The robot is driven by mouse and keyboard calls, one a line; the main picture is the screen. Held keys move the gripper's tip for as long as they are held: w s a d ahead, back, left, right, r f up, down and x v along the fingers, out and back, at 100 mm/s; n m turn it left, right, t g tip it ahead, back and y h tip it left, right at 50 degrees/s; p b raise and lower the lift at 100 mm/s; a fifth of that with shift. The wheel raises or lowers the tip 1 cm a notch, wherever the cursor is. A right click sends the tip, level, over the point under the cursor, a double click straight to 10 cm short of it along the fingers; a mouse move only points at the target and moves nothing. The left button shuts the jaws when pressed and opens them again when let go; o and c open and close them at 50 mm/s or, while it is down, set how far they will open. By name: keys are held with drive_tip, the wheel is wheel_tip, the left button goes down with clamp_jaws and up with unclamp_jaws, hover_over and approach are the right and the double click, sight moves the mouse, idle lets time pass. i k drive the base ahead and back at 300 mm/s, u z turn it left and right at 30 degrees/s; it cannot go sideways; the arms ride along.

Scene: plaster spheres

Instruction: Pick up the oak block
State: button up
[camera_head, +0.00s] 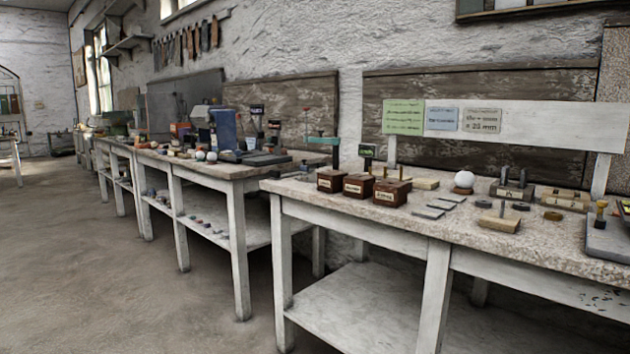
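No block here can be singled out for certain as the oak block. A flat pale wooden piece (425,184) lies behind the brown boxes, and another wooden block (565,199) lies at the right. Three dark brown boxes with small labels stand in a row: the left box (330,181), the middle box (358,187) and the right box (391,193). My gripper is not in view.
A white ball (464,179) rests on a small brown stand. Grey flat plates (428,212) lie near the front edge of the nearer bench (400,222). A second bench (235,170) with many items stands further left. Open floor (110,280) lies at the left.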

sight(331, 182)
drive_tip(key=u, duration=0.35)
drive_tip(key=k, duration=0.4)
drive_tip(key=u, duration=0.95)
drive_tip(key=i, duration=1.35)
drive_tip(key=z, duration=0.7)
